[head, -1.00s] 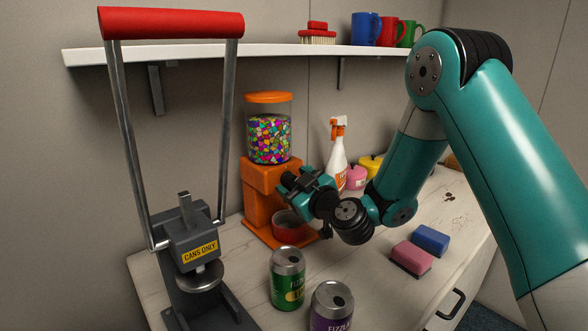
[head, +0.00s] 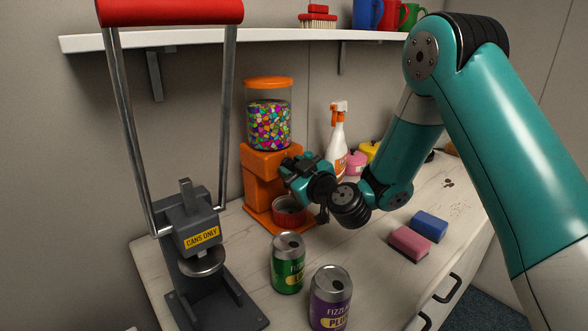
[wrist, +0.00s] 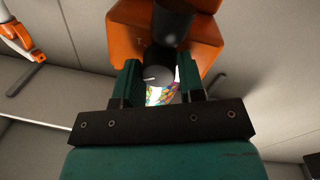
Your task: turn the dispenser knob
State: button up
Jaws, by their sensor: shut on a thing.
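The orange dispenser (head: 262,190) stands upright on the counter against the back wall, with a clear jar of coloured sweets (head: 269,124) on top. A red bowl (head: 289,218) sits on its base. My gripper (head: 290,178) is at the dispenser's front, above the bowl. In the wrist view, its two teal fingers (wrist: 159,80) are shut on the dark round knob (wrist: 157,74), one on each side. The knob is hidden behind the fingers in the head view. A few sweets show behind it in the wrist view, and the orange body (wrist: 207,45) fills the top.
A can crusher (head: 203,240) with a tall red-handled lever stands left. A green can (head: 288,265) and a purple can (head: 330,300) stand in front. A spray bottle (head: 338,145) is behind my arm. Pink (head: 410,243) and blue (head: 429,226) sponges lie right. A shelf (head: 280,36) runs above.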

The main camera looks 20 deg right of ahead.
jog(key=m, duration=0.3)
jog(key=shift+r+p, duration=0.15)
jog(key=shift+p, duration=0.15)
jog(key=shift+m+g, duration=0.3)
jog(key=shift+m, duration=1.7)
jog(key=o, duration=0.9)
jog(key=shift+d, duration=0.1)
